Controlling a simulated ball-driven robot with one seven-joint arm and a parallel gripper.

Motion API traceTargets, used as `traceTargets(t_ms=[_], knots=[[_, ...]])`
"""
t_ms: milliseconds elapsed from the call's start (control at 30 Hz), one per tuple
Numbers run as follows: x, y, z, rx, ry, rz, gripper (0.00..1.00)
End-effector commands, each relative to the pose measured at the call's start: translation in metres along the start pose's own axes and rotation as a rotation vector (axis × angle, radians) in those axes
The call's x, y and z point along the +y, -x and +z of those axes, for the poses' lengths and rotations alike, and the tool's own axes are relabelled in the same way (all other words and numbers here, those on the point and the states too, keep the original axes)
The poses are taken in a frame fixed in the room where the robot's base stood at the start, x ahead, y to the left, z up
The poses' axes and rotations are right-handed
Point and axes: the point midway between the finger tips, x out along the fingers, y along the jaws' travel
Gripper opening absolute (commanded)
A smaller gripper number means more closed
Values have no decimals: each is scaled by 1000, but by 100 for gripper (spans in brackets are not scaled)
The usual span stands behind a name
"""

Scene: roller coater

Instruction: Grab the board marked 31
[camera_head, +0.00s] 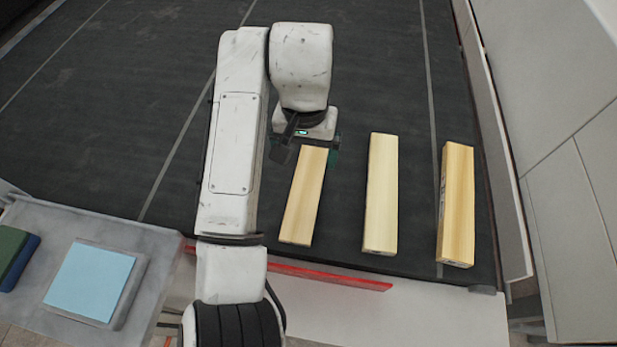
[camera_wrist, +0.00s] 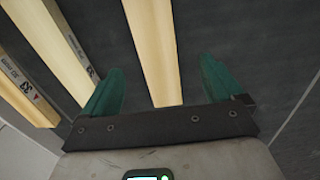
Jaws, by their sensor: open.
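Three pale wooden boards lie side by side on the dark belt: a left board (camera_head: 304,195), a middle board (camera_head: 381,194) and a right board (camera_head: 456,204). My gripper (camera_head: 309,150) is open at the far end of the left board. In the wrist view my gripper's (camera_wrist: 160,66) green fingers stand apart, with that board (camera_wrist: 153,45) running between them in the picture. No marking shows on it. I cannot read 31 anywhere.
A grey side table (camera_head: 150,240) at lower left holds a light blue block (camera_head: 90,281) and green and blue pieces (camera_head: 14,258). A red bar (camera_head: 330,278) runs along the belt's near edge. A pale wall (camera_head: 570,150) bounds the right. The far belt is clear.

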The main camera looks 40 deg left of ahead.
Motion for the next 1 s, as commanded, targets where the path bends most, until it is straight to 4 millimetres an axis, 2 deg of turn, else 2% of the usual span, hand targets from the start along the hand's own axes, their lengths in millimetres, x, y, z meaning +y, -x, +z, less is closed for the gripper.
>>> traceTargets(t_ms=[600,867,1000], knots=[[5,-69,6,0,1,0,94],[5,-72,6,0,1,-1,94],[5,-72,6,0,1,-1,81]])
